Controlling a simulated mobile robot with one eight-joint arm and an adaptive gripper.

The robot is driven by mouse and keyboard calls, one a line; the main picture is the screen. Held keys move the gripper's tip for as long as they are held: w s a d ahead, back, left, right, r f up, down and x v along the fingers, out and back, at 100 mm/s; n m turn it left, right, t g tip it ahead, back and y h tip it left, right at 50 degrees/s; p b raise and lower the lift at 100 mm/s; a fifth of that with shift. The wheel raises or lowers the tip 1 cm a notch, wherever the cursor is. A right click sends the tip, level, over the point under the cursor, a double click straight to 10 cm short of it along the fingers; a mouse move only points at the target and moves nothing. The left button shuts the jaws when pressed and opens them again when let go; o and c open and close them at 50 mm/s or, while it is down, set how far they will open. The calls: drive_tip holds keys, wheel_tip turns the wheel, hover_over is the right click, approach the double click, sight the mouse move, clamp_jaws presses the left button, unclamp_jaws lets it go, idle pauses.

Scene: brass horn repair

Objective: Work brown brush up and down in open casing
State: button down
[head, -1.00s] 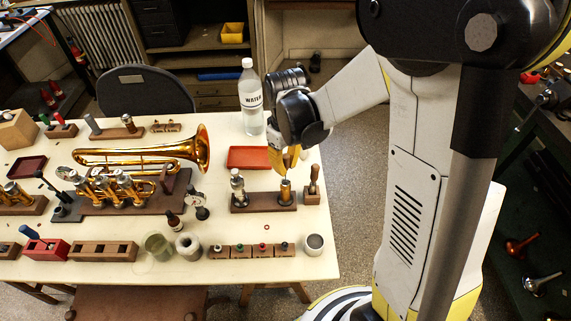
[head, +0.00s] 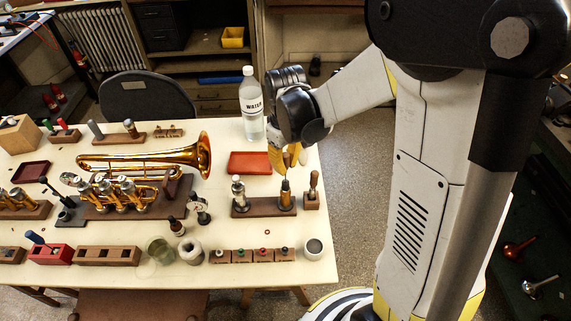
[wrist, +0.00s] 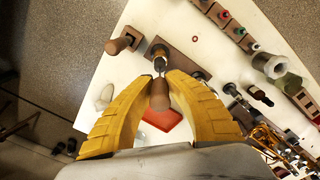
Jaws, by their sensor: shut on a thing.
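My gripper (wrist: 158,84) has its yellow fingers shut on the brown handle of the brush (wrist: 160,98). In the head view my gripper (head: 290,165) is above the right end of a dark wooden stand (head: 262,209). The open brass casing (head: 286,202) stands upright there. In the wrist view the brush's thin lower part points at the casing (wrist: 160,50) and appears lined up with it. I cannot tell how deep the bristles sit inside, as the handle and fingers hide part of this.
A silver valve part (head: 238,190) stands on the same stand's left end. A wooden-handled tool in a block (head: 312,198) is close on the right. The water bottle (head: 251,105) and red tray (head: 250,163) are behind. The brass horn (head: 140,158) lies left.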

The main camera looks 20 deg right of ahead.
sight(285, 153)
drive_tip(key=shift+f, duration=0.1)
drive_tip(key=shift+f+b, duration=1.55)
drive_tip(key=shift+f, duration=0.2)
drive_tip(key=shift+r+p, duration=1.35)
drive_tip(key=shift+r, duration=0.6)
drive_tip(key=shift+r+p, duration=1.8)
drive_tip(key=shift+r, duration=0.6)
